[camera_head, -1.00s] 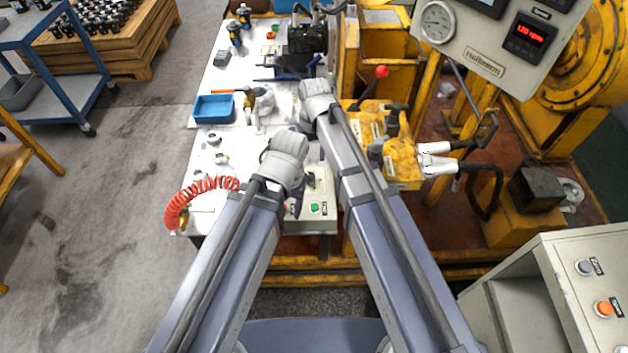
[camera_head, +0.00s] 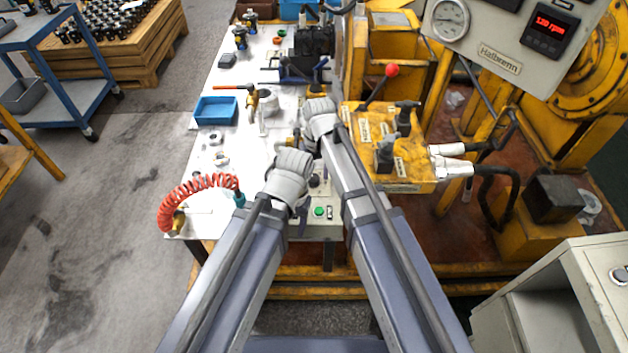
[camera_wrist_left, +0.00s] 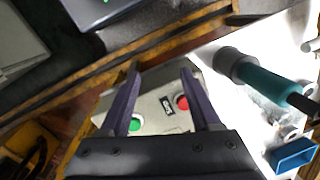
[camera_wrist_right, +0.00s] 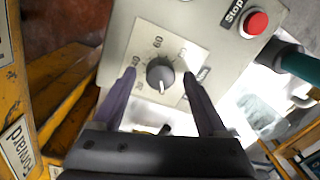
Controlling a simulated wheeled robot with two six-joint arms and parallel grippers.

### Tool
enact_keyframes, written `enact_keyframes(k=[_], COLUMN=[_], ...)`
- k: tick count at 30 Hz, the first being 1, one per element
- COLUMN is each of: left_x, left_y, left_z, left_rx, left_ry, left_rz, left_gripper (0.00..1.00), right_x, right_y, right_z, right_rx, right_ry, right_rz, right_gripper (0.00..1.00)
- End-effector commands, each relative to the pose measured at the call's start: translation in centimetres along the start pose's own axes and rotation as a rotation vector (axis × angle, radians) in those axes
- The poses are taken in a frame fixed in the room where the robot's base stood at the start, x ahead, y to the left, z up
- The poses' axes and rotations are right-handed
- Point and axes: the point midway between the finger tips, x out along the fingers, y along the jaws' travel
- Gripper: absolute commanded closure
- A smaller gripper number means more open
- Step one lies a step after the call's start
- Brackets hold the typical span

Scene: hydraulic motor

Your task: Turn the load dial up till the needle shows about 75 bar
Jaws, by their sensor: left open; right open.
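The load dial (camera_wrist_right: 160,74) is a round grey knob on a pale plate with numbers such as 40 and 60. Its white mark points toward the bottom of the right wrist view. My right gripper (camera_wrist_right: 158,76) is open, its fingertips on either side of the knob; contact cannot be told. In the head view my right gripper's fingers are hidden behind its wrist. The pressure gauge (camera_head: 450,20) is a round white dial on the upper right panel; its needle is too small to read. My left gripper (camera_wrist_left: 160,70) is open and empty over the control box.
The control box carries a green button (camera_wrist_left: 135,123) and a red button (camera_wrist_left: 182,102), close to my left fingers. A teal-handled tool (camera_wrist_left: 262,80) is beside the box. A yellow valve block (camera_head: 400,175) stands right of my arms. The panel display (camera_head: 550,28) shows 120 rpm.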

Motion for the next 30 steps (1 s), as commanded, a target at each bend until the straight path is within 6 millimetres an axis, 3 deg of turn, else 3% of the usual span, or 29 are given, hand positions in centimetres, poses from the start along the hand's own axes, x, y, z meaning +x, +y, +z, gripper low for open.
enact_keyframes(k=[8, 27, 30], left_x=[0.14, 0.15, 0.15], left_y=[0.01, 0.02, 0.01], left_z=[-0.01, -0.01, -0.01], left_rx=[0.000, 0.000, 0.000], left_ry=[0.000, 0.000, 0.000], left_rz=[0.000, 0.000, 0.000], left_gripper=[0.36, 0.36, 0.36], right_x=[0.14, 0.15, 0.15], right_y=[-0.02, -0.01, -0.02], right_z=[0.00, 0.00, 0.00], right_rx=[0.000, 0.000, 0.000], right_ry=[0.000, 0.000, 0.000], right_rz=[0.000, 0.000, 0.000], right_gripper=[0.24, 0.95, 1.00])
